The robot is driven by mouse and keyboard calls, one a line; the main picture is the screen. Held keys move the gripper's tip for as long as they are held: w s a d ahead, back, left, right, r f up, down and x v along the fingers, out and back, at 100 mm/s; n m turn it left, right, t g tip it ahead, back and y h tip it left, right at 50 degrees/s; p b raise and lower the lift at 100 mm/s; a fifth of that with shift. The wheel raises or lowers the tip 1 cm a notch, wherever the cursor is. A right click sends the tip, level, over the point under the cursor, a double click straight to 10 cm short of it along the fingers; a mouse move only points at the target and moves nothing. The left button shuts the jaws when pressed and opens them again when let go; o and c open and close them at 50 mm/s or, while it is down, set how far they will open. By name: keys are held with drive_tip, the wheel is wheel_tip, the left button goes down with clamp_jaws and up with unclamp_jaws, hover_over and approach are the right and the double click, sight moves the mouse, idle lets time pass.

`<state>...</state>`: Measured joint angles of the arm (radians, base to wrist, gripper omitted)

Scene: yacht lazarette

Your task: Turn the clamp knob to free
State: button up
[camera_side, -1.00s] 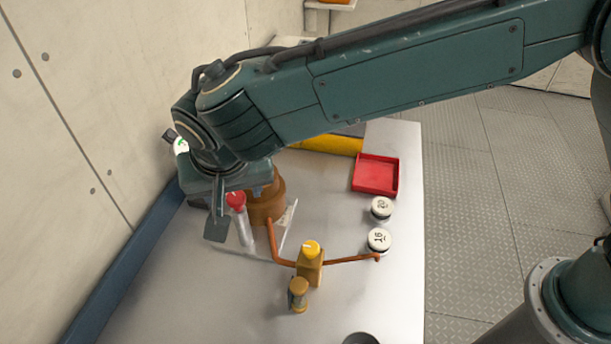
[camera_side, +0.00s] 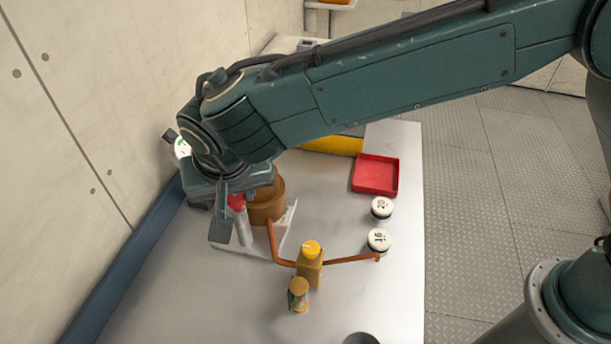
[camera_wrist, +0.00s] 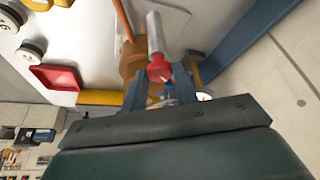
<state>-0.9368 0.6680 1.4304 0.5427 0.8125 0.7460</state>
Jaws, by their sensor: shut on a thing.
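A red knob (camera_side: 236,202) tops a silver cylinder (camera_side: 245,228) beside the brown round housing on the bench. My gripper (camera_side: 232,228) is at this knob, with its flat grey fingers pointing down. In the wrist view, the red knob (camera_wrist: 159,68) and its silver cylinder (camera_wrist: 155,32) lie between the two fingers (camera_wrist: 160,88), and my gripper is shut on the knob. No marking for free shows on it. A yellow knob (camera_side: 311,248) sits on a brass block (camera_side: 309,268), apart from my gripper.
The brown housing (camera_side: 267,205) stands close to my gripper, on the right. Copper pipes (camera_side: 345,261) run from the brass block. A red tray (camera_side: 375,175) and two white-topped pieces (camera_side: 380,240) stand at the right. The wall (camera_side: 90,110) is close on the left.

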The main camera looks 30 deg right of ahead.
drive_tip(key=shift+n, duration=0.3)
drive_tip(key=n, duration=0.1)
drive_tip(key=n+y, duration=0.1)
drive_tip(key=shift+d+n, duration=0.2)
drive_tip(key=shift+n, duration=0.1)
drive_tip(key=shift+d+n+y, duration=0.1)
drive_tip(key=shift+n+y, duration=0.9)
drive_tip(key=shift+n, duration=1.1)
drive_tip(key=o, duration=1)
drive_tip(key=shift+c, duration=0.2)
drive_tip(key=shift+r, duration=0.1)
drive_tip(key=v, duration=1.3)
drive_tip(key=shift+r, duration=0.35)
